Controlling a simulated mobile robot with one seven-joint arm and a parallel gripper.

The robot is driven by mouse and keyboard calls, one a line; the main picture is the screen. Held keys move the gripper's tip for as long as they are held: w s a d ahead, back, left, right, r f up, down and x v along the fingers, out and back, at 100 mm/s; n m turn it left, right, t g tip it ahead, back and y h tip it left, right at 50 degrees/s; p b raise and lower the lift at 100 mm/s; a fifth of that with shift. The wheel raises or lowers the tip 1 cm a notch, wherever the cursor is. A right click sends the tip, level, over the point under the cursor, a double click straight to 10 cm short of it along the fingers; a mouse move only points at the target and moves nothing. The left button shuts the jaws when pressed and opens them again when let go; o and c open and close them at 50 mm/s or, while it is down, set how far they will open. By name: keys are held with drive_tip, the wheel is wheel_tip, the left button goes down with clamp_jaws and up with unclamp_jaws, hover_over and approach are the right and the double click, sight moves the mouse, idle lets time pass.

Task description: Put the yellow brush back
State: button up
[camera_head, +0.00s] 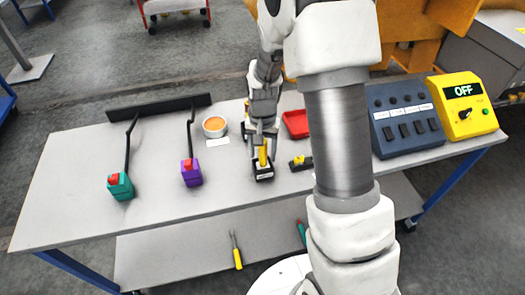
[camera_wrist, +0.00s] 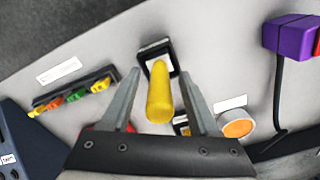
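The black holder (camera_wrist: 147,53) shows beyond the handle.
Purple (camera_head: 191,173) and green (camera_head: 120,187) blocks with black rods stand left. Blue (camera_head: 405,120) and yellow (camera_head: 464,106) control boxes stand right.

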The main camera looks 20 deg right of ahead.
wheel_tip(320, 180, up, 12)
drive_tip(key=shift+r, duration=0.2)
drive_tip(key=s+r+n+t, duration=0.2)
drive_tip(key=s+r, duration=0.4)
drive_tip(key=s, duration=0.4)
drive_tip(key=s+r+n+t, duration=0.3)
drive_tip(key=s+r, duration=0.4)
drive_tip(key=s, duration=0.3)
drive_tip(key=shift+s+t, duration=0.15)
drive_tip(key=shift+t, duration=0.15)
drive_tip(key=shift+r, duration=0.1)
idle(0.5)
